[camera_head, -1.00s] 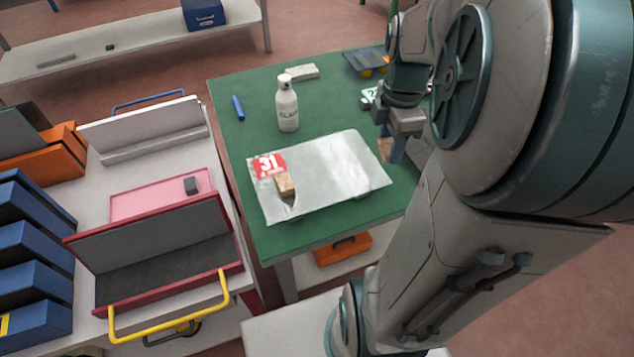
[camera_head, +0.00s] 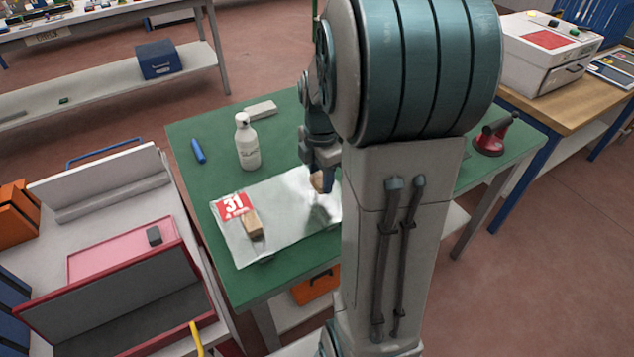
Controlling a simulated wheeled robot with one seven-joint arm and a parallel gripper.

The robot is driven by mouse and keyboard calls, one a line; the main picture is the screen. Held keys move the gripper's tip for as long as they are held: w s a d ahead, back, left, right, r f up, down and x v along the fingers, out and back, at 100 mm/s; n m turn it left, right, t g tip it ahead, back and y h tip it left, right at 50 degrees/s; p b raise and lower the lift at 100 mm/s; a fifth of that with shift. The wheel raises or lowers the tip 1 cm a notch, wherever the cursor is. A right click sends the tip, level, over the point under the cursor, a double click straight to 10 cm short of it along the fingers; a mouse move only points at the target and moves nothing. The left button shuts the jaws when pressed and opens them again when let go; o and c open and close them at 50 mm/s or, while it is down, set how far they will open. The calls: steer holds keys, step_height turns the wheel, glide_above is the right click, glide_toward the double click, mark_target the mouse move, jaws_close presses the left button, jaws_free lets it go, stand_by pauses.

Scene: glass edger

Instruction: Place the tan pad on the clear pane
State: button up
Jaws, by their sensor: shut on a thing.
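The clear pane (camera_head: 285,222) lies flat on the green table, shiny and grey-looking, with a red "31" label (camera_head: 232,206) at its left. A tan block (camera_head: 252,224) rests on the pane just below the label. My gripper (camera_head: 322,184) points down over the right part of the pane. It is shut on a tan pad (camera_head: 317,181), partly hidden by the fingers. I cannot tell whether this pad touches the pane. My arm hides the pane's right edge.
A white bottle (camera_head: 247,142) stands behind the pane on the green table (camera_head: 190,180). A blue marker (camera_head: 198,151) and a pale block (camera_head: 260,110) lie near it. A red tool (camera_head: 492,138) is at the table's right. A cart with a red tray (camera_head: 125,250) stands left.

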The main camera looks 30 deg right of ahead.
mark_target(320, 178)
steer(key=shift+w+f, duration=0.15)
steer(key=shift+f, duration=1.9)
steer(key=shift+f, duration=0.2)
steer(key=o, duration=1)
steer(key=shift+c, duration=0.2)
